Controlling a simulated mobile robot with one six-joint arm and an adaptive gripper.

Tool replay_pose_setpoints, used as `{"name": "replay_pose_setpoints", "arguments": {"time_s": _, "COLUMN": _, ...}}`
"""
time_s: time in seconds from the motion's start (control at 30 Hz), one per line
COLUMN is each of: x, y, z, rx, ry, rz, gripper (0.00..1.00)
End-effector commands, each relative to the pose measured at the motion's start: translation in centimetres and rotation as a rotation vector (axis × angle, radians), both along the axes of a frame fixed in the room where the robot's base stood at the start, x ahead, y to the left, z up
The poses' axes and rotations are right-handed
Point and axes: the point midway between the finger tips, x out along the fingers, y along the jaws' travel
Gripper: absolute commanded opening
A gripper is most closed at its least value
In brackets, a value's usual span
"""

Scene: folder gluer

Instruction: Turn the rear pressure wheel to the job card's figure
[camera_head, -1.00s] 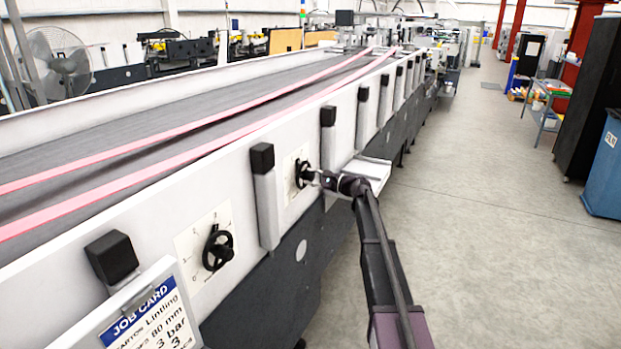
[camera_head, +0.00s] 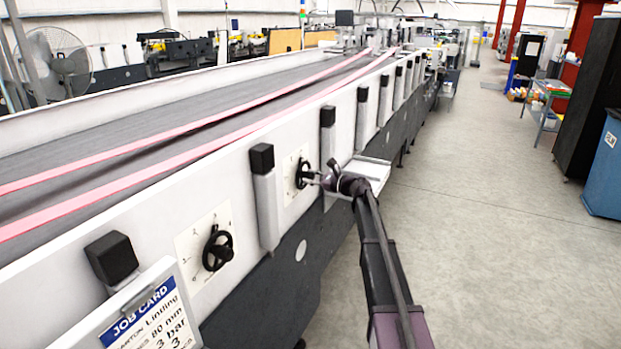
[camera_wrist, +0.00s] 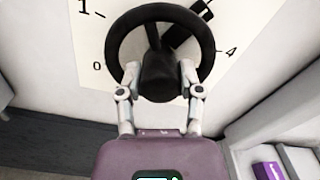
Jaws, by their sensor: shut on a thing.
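The rear pressure wheel (camera_head: 302,172) is the farther of two black handwheels on the machine's white side panel. Its black rim and hub fill the upper middle of the wrist view (camera_wrist: 113,42). My gripper (camera_wrist: 159,70) is shut on the wheel's hub, one finger on each side; it also shows in the head view (camera_head: 316,177). Behind the wheel is a white dial plate (camera_wrist: 95,45) with 0, 1 and 4 readable. A black bar points to the upper right; the figure there is out of view. The job card (camera_head: 150,310) shows "80 mm", "3 bar" and a cut-off line with 3.
The nearer handwheel (camera_head: 217,247) sits on its own dial plate (camera_head: 190,240). Black-capped posts (camera_head: 266,205) stand along the panel. A pale shelf (camera_head: 370,170) juts out just beyond my gripper. The grey floor (camera_head: 480,230) to the right is clear.

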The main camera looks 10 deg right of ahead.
Motion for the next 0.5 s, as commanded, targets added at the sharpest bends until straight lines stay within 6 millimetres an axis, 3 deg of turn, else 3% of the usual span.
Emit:
{"name": "replay_pose_setpoints", "arguments": {"time_s": 0.17, "x": 0.23, "y": 0.02, "z": 0.11, "rx": 0.003, "ry": -0.001, "rz": -0.003, "gripper": 0.0}}
{"name": "replay_pose_setpoints", "arguments": {"time_s": 0.2, "x": 0.23, "y": 0.02, "z": 0.11, "rx": 0.003, "ry": -0.002, "rz": -0.003, "gripper": 0.54}}
{"name": "replay_pose_setpoints", "arguments": {"time_s": 0.3, "x": 0.2, "y": 0.02, "z": 0.09, "rx": 0.002, "ry": -0.002, "rz": -0.002, "gripper": 0.82}}
{"name": "replay_pose_setpoints", "arguments": {"time_s": 0.5, "x": 0.1, "y": 0.0, "z": 0.04, "rx": 0.001, "ry": -0.002, "rz": -0.002, "gripper": 0.82}}
